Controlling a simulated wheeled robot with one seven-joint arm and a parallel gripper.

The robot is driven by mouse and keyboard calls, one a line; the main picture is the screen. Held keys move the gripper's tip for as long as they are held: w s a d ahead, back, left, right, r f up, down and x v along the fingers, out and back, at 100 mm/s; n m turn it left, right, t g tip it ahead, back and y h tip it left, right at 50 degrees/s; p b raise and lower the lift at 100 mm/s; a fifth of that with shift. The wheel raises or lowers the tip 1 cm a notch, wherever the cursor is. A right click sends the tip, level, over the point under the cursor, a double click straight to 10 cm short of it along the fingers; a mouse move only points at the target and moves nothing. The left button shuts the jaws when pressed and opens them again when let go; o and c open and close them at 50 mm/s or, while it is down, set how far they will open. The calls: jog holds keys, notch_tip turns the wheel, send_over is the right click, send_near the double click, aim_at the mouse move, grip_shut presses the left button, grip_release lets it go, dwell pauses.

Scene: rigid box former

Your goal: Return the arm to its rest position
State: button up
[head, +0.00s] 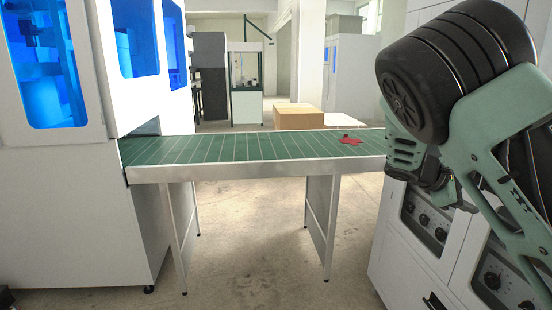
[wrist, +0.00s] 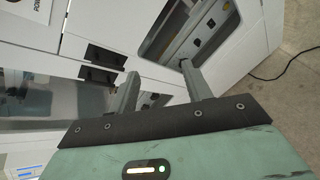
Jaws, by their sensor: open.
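My arm, green and black, fills the right side of the head view, folded in front of a white machine. My gripper shows in the wrist view (wrist: 158,80), with its two grey fingers spread apart and nothing between them. The fingers point toward white machine panels with black latches. In the head view the fingers cannot be made out behind the arm links.
A green conveyor (head: 240,148) runs between a white machine with blue windows (head: 50,150) and the right machine (head: 400,235). A red item (head: 351,140) lies on the conveyor near my arm. A cardboard box (head: 298,118) stands behind. A black cable (wrist: 285,65) lies on the floor.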

jog(key=s+a+f+m+y, duration=0.1)
jog(key=s+a+f+y, duration=0.25)
jog(key=a, duration=0.35)
jog(key=s+a+f+y, duration=0.2)
jog(key=s+a, duration=0.3)
jog(key=a, duration=0.1)
jog(key=s+a+f+m+y, duration=0.1)
jog(key=s+a+f+y, duration=0.2)
jog(key=a, duration=0.4)
jog(key=s+a+r+y, duration=0.2)
jog(key=s+a, duration=0.5)
jog(key=s, duration=0.3)
jog(key=s+a+r+y, duration=0.2)
jog(key=s+a, duration=0.5)
jog(key=s, duration=0.4)
jog(key=shift+s+a+r+y, duration=0.15)
jog(key=shift+r+y, duration=0.15)
jog(key=shift+y, duration=0.05)
jog(key=shift+c, duration=0.3)
